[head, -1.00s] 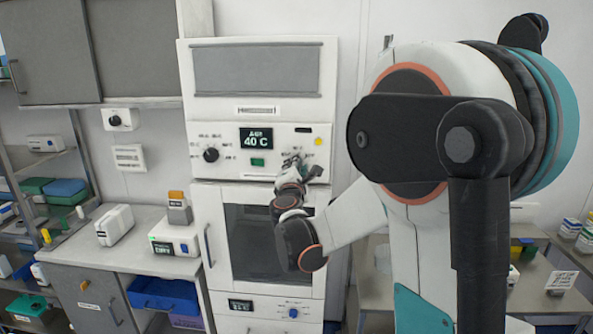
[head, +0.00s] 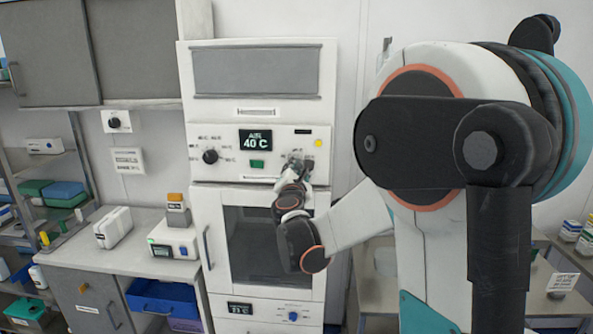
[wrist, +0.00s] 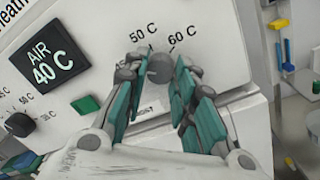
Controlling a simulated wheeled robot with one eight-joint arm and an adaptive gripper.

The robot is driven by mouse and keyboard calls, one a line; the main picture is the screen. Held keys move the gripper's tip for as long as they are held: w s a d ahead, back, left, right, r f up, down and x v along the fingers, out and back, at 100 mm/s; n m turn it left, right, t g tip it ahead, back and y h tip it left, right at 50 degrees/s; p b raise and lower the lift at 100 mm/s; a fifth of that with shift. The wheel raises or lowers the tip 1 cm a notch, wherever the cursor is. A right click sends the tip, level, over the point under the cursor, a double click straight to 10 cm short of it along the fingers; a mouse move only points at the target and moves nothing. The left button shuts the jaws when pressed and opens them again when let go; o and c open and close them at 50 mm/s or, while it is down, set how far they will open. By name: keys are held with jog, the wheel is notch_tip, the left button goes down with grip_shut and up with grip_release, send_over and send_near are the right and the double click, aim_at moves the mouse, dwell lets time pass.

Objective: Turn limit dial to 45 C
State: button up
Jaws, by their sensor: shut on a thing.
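The white cabinet's control panel (head: 225,168) bears a display (head: 256,139) reading "AIR 40 C", which also shows in the wrist view (wrist: 49,61). My gripper (head: 298,160) is at the panel's right part. In the wrist view, my gripper's teal fingers (wrist: 158,82) are shut on a round grey knob (wrist: 160,67), one finger on each side.
A green button (head: 257,163) lies below the display and a yellow light (head: 318,143) at the panel's right. A glass-doored compartment (head: 255,245) is below the panel. A counter (head: 130,255) with small devices stands at left.

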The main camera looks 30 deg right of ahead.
jog(key=o, duration=1.1)
jog(key=shift+c, duration=0.2)
jog(key=v, duration=1.2)
jog(key=s+a+f+m+g+y+b, duration=0.4)
jog(key=s+a+f+m, duration=0.3)
jog(key=s+f+m, duration=0.3)
jog(key=s+a+f+m+g+y+b, duration=0.4)
jog(key=s+a+f+m+y, duration=0.2)
jog(key=s+m, duration=0.5)
jog(key=s+a+f, duration=0.2)
jog(key=s+f, duration=0.1)
jog(key=s, duration=0.1)
jog(key=shift+a+f+g, duration=0.3)
jog(key=shift+f, duration=0.05)
